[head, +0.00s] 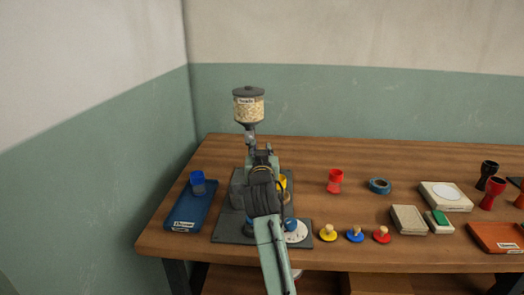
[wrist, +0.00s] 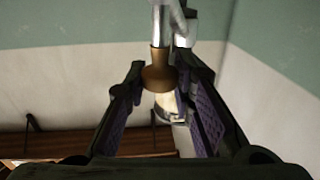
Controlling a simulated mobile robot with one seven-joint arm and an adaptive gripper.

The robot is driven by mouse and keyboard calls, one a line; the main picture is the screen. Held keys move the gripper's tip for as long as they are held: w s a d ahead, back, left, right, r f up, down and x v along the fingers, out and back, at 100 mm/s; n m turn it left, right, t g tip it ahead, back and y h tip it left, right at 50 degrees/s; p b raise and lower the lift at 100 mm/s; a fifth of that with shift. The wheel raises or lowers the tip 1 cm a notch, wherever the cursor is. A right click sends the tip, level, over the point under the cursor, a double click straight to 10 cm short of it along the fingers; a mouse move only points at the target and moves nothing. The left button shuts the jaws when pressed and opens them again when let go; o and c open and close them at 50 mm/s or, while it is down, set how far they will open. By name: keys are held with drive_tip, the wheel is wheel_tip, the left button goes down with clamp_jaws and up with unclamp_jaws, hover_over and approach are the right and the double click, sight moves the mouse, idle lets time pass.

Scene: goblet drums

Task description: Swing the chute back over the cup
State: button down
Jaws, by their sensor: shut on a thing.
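A hopper of pale grains (head: 249,110) with a dark lid stands on a post at the back of a dark grey stand (head: 231,228). My gripper (wrist: 163,74) is shut on a brown rounded knob (wrist: 158,80) on a metal rod, seen between the fingers in the wrist view. In the head view my arm covers the middle of the stand, so the chute's shape and direction are hidden. A yellow cup (head: 283,182) shows partly behind the right side of my arm; whether the chute is over it cannot be told.
A blue tray (head: 178,217) with a blue cup (head: 198,183) lies left of the stand. A white dial (head: 297,232) sits on the stand's front right. A red cup (head: 335,181), tape roll (head: 380,186) and several knobbed discs (head: 355,234) stand to the right.

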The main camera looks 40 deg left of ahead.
drive_tip(key=s+a+m+t+h+b, duration=0.3)
drive_tip(key=s+a+m+h, duration=0.1)
drive_tip(key=h, duration=0.4)
drive_tip(key=shift+s+a+m, duration=0.15)
drive_tip(key=shift+a+m, duration=0.45)
drive_tip(key=shift+m, duration=0.3)
drive_tip(key=c, duration=1.4)
unclamp_jaws()
drive_tip(key=s+d, duration=0.1)
drive_tip(key=s, duration=1.1)
drive_tip(key=shift+d, duration=0.35)
